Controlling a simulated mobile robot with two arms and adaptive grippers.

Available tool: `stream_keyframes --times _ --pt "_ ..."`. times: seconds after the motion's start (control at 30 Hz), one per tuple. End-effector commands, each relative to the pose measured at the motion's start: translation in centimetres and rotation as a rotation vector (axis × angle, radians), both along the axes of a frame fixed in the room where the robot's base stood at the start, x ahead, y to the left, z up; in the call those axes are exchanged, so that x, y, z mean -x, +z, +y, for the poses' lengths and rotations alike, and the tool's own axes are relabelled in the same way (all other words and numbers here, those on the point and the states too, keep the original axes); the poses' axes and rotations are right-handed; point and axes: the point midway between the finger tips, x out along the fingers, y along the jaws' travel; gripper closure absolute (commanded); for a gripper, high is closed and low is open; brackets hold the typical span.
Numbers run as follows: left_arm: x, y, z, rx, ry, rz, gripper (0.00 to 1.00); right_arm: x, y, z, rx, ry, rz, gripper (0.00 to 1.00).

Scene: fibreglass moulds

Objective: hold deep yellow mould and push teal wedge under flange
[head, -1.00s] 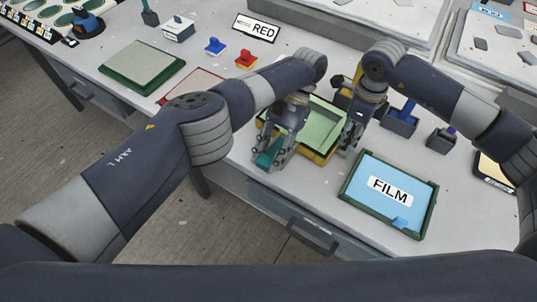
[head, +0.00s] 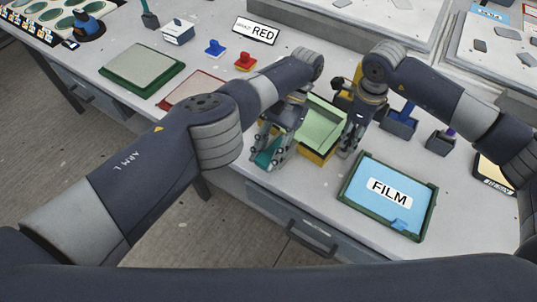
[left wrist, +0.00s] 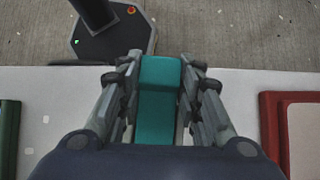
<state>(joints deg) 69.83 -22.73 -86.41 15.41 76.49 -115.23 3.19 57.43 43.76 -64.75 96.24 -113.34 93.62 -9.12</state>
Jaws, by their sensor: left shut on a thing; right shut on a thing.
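The deep yellow mould (head: 313,157) stands near the table's front edge, with a pale green inside (head: 322,126). My right gripper (head: 347,152) is shut on its right side. My left gripper (head: 268,163) is shut on the teal wedge (head: 266,156), just left of the mould. In the left wrist view the wedge (left wrist: 158,105) lies between both fingers, its far end close to the table edge. The mould's left side is partly hidden by my left gripper and arm. I cannot tell whether the wedge touches the mould or is under its flange.
A green-framed blue FILM tray (head: 362,216) lies right of the mould, near the front edge. A red-rimmed panel (head: 166,101) and a green-edged board (head: 116,84) lie to the left. Dark blue holders (head: 399,125) stand behind on the right.

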Motion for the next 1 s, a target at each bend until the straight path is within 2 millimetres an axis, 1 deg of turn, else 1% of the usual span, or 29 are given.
stream_keyframes --times 0.03,0.43,0.47,0.5,0.57,1.0 --pt "0.40 -1.27 -0.93 0.005 -0.011 -0.021 0.94 0.59 -0.31 0.90 -0.016 0.022 0.015 1.00" --pt "0.39 -1.30 -0.91 0.005 -0.010 -0.021 0.94 0.66 -0.38 0.88 -0.014 0.022 0.017 1.00" --pt "0.39 -1.30 -0.91 0.005 -0.010 -0.021 0.65 0.67 -0.38 0.87 -0.014 0.022 0.017 1.00" --pt "0.39 -1.30 -0.91 0.004 -0.009 -0.022 0.56 0.67 -0.39 0.87 -0.013 0.023 0.018 1.00" --pt "0.39 -1.30 -0.91 0.004 -0.010 -0.022 0.44 0.67 -0.39 0.87 -0.014 0.023 0.017 1.00" --pt "0.53 -1.19 -1.12 0.011 -0.013 -0.018 0.44 0.43 -0.17 1.00 -0.019 0.020 0.010 1.00"
